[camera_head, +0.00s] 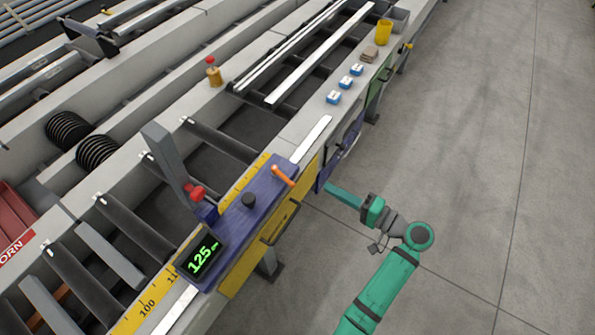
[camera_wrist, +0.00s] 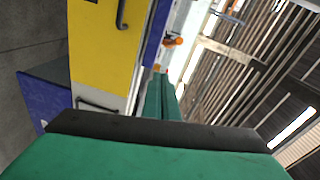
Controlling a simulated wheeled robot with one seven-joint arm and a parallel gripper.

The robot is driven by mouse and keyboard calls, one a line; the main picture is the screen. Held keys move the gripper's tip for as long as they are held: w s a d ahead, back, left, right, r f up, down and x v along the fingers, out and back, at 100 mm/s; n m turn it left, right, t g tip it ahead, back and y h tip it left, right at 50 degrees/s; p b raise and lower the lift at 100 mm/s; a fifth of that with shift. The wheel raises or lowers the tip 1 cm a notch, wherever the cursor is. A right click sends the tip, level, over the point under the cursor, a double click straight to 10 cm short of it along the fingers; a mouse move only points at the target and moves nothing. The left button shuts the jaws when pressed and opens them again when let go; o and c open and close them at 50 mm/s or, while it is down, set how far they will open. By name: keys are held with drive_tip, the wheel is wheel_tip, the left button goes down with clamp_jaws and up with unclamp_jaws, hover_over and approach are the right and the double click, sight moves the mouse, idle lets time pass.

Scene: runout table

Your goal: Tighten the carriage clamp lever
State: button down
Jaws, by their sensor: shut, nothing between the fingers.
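The orange clamp lever (camera_head: 283,176) sits on top of the blue carriage (camera_head: 228,232), at its right end, and slants toward the front edge. In the wrist view an orange part, apparently the lever (camera_wrist: 173,41), shows just beyond my fingertips. My gripper (camera_head: 328,186) is shut and empty. It is in front of the table's front side, to the right of the lever and apart from it. In the wrist view its green fingers (camera_wrist: 160,74) lie together and point toward the orange part. The lever's pivot is hard to make out.
The carriage bears a 125 display (camera_head: 201,256), a black knob (camera_head: 248,200) and red knobs (camera_head: 197,193). A yellow front panel (camera_head: 268,232) has a dark handle. Blue boxes (camera_head: 345,83) and a yellow cup (camera_head: 384,32) stand farther along the ledge. The floor at right is clear.

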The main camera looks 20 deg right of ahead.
sight(283, 178)
drive_tip(key=w+a+r, duration=0.1)
drive_tip(key=w+a, duration=0.5)
drive_tip(key=a, duration=0.2)
drive_tip(key=shift+n+y, duration=0.3)
drive_tip(key=shift+n, duration=0.1)
drive_tip(key=shift+w, duration=0.1)
idle(0.4)
